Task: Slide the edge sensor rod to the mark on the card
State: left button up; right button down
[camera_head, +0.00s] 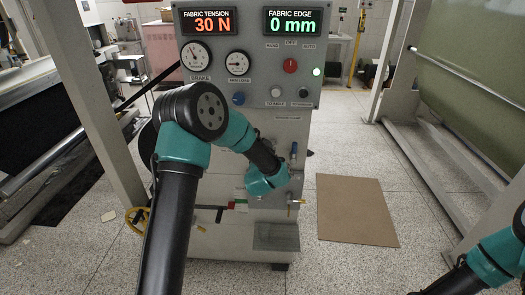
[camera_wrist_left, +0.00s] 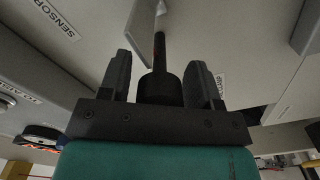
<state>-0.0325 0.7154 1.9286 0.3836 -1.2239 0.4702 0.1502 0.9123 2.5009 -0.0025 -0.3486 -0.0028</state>
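In the left wrist view my left gripper (camera_wrist_left: 160,78) has its two dark fingers apart, one on each side of a black cylinder (camera_wrist_left: 160,89). A thin dark rod (camera_wrist_left: 159,50) rises from the cylinder beside a pale plate (camera_wrist_left: 143,30). A narrow gap shows left of the cylinder; contact on the right is unclear. In the head view my left wrist reaches the front of the grey cabinet and hides the left fingers. I cannot make out a mark or a marked card. My right arm is at the lower right; its gripper is out of frame.
The cabinet's displays read fabric tension 30 N (camera_head: 212,22) and fabric edge 0 mm (camera_head: 292,22). A red knob (camera_head: 290,65) and gauges sit below. A brass valve (camera_head: 295,204) protrudes low on the cabinet. A brown sheet (camera_head: 356,210) lies on the floor at right.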

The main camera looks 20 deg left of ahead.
pick_arm(q)
grip_shut()
jog(key=shift+x, duration=1)
jog(key=shift+o, duration=0.8)
grip_release()
jog(key=shift+s, duration=0.1)
jog(key=v, duration=1.7)
jog(key=shift+s+d, duration=0.1)
